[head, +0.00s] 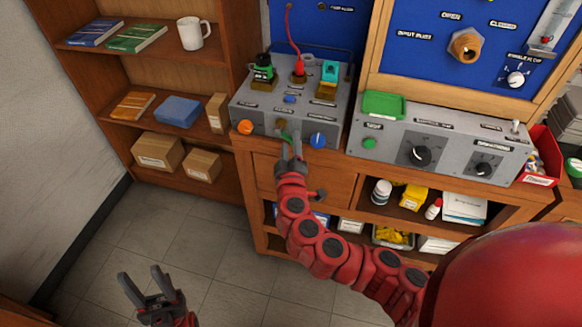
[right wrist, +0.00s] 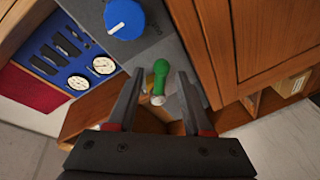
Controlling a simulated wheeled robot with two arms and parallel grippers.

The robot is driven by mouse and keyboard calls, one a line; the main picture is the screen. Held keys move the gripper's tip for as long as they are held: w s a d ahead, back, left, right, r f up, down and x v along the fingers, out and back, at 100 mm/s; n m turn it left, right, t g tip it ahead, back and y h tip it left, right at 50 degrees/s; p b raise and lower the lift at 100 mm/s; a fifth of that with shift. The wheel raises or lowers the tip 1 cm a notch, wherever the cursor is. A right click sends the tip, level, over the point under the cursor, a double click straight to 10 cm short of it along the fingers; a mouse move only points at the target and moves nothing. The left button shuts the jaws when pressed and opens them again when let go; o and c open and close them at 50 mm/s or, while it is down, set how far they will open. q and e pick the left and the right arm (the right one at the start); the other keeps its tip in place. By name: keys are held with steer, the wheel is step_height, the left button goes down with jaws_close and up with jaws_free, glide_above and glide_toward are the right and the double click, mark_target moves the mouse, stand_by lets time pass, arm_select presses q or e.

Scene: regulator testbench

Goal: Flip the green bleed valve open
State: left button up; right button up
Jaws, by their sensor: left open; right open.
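The green bleed valve (right wrist: 161,70) is a small green lever with a rounded end on a pale metal base, on the front of the grey box (head: 262,117). In the right wrist view it stands between the fingers of my right gripper (right wrist: 160,82), with a visible gap on each side. In the head view my right gripper (head: 291,143) is at the box's front face and partly hides the green lever (head: 284,136). My right gripper is open. My left gripper (head: 139,282) is open and empty, low over the floor at the lower left.
A blue knob (head: 318,140) sits right of the valve and an orange knob (head: 246,127) left of it. The grey box stands on a wooden cabinet (head: 262,171). A second grey control box (head: 445,140) is to the right. Wooden shelves (head: 112,45) stand at the left.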

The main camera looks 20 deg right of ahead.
steer(key=p+v, duration=0.4)
steer(key=v, duration=1.2)
steer(key=shift+s+p, duration=0.3)
steer(key=shift+s, duration=0.1)
steer(key=shift+a, duration=0.1)
